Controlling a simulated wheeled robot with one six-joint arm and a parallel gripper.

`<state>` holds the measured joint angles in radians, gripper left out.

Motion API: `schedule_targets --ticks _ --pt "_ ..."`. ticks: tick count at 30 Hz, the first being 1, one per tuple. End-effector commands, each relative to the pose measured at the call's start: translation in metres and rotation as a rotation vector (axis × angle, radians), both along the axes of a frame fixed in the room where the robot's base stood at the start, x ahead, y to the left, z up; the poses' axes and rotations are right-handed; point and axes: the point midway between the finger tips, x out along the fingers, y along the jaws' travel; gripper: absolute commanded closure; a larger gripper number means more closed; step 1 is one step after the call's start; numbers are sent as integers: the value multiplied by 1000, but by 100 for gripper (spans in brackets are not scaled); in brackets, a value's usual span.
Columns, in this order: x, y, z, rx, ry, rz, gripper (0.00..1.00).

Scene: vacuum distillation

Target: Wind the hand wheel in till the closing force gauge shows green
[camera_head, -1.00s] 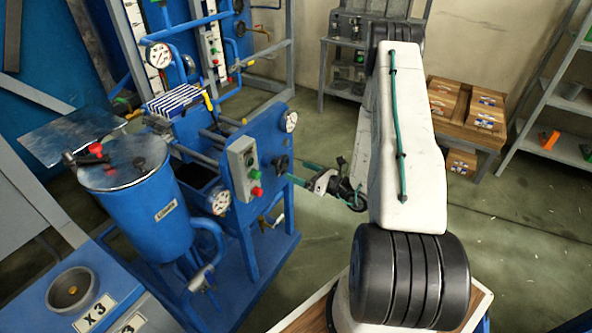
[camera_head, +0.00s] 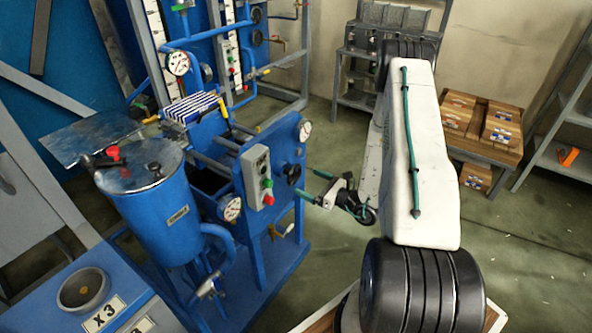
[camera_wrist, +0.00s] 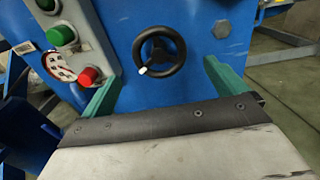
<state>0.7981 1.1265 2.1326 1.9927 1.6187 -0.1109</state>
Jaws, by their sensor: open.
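The hand wheel (camera_head: 294,173) is black and sits on the blue end plate of the press. In the wrist view the hand wheel (camera_wrist: 160,52) faces me, with a pale-tipped handle at its lower left. My gripper (camera_head: 312,181) is open in front of it. In the wrist view the green fingers of my gripper (camera_wrist: 161,74) stand apart, one at each side below the wheel, with nothing between them. A round white gauge (camera_head: 305,130) sits at the plate's upper right corner, and another gauge (camera_head: 231,208) is at its lower left. I cannot tell which shows closing force, nor read either.
A grey control box (camera_head: 257,175) with green and red buttons is left of the wheel. A blue lidded tank (camera_head: 158,208) stands left of the press. A low table with boxes (camera_head: 497,145) and a grey shelf (camera_head: 560,120) are at the right. The floor between is clear.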

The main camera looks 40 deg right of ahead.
Motion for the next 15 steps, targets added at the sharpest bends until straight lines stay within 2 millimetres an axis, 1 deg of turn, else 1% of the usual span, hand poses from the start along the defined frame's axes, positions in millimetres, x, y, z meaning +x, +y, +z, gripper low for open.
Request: schedule_targets --ticks 9,12,15 --pt "47 18 0 1 -1 3 3" --pt "57 21 0 2 1 2 3" --pt "63 24 0 3 1 2 3"
